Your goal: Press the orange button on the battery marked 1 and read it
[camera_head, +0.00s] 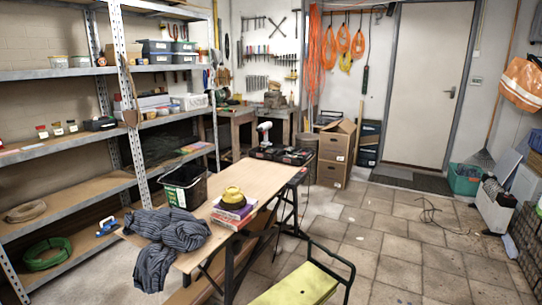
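Two dark blocks with red parts stand at the far end of the wooden workbench (215,195). The left dark block (265,153) and the right dark block (296,157) look like batteries or chargers. A white and dark cordless drill (264,131) stands upright at the left block. Any number or orange button on them is too small to make out, so I cannot tell which is marked 1. My gripper is not in view.
Shelving (60,74) lines the left; tiled floor (390,235) is mostly open at right.

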